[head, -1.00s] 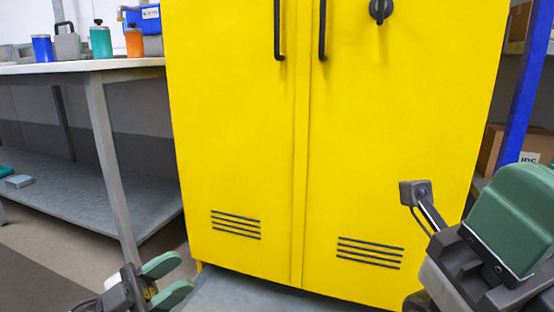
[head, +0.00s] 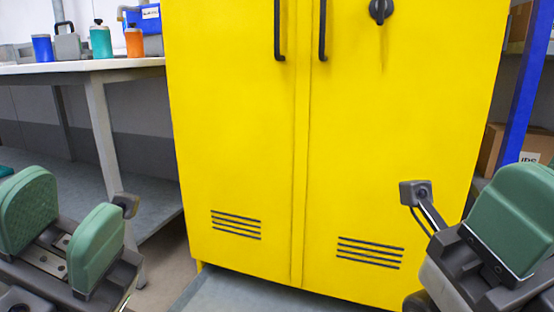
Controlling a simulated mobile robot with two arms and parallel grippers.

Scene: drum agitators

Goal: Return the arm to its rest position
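My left gripper (head: 64,228) is at the lower left of the head view, with its two green finger pads well apart and nothing between them. It is in front of the workbench and clear of the yellow cabinet. My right gripper (head: 512,220) is at the lower right. Only one large green pad shows from the side, and the other finger is hidden or out of frame, so its opening cannot be told.
A yellow two-door cabinet (head: 240,140) stands shut ahead, with black handles. A workbench (head: 120,66) at the left holds a blue container (head: 42,48), a green bottle (head: 101,42) and an orange bottle (head: 134,42). A blue shelf post (head: 526,85) and a cardboard box (head: 538,145) are at the right.

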